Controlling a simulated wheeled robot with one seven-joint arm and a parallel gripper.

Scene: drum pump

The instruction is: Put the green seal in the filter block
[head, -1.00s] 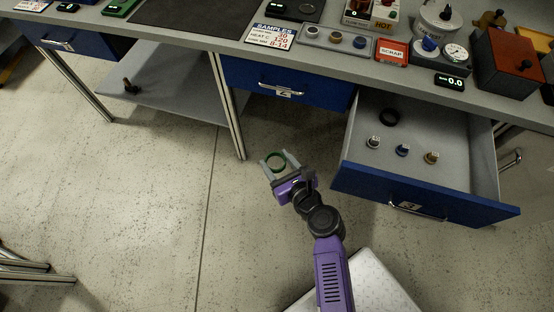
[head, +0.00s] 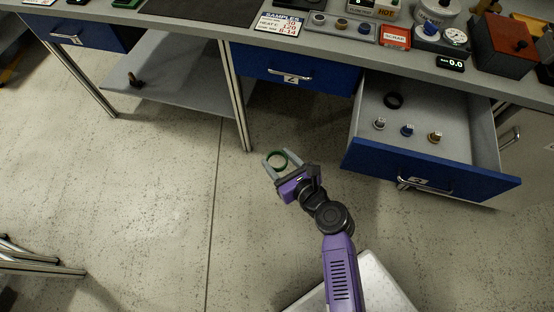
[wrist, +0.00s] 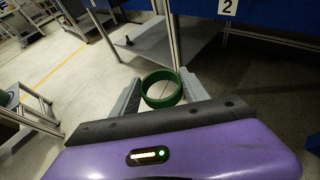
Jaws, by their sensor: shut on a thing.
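The green seal (head: 278,161) is a green ring. It also shows in the wrist view (wrist: 162,88). My gripper (head: 276,160) is shut on it, one grey finger on each side. It holds the seal in the air over the open floor, in front of the bench and left of the open drawer. In the wrist view my gripper (wrist: 161,92) has the ring between its fingertips with its opening showing. I cannot pick out the filter block for certain in these views.
Drawer 3 (head: 425,175) stands open at the right, with a black ring (head: 393,101) and several small fittings inside. Drawer 2 (head: 290,69) is shut. A red box (head: 503,45) and a gauge (head: 455,36) stand on the bench. The floor (head: 160,215) left is clear.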

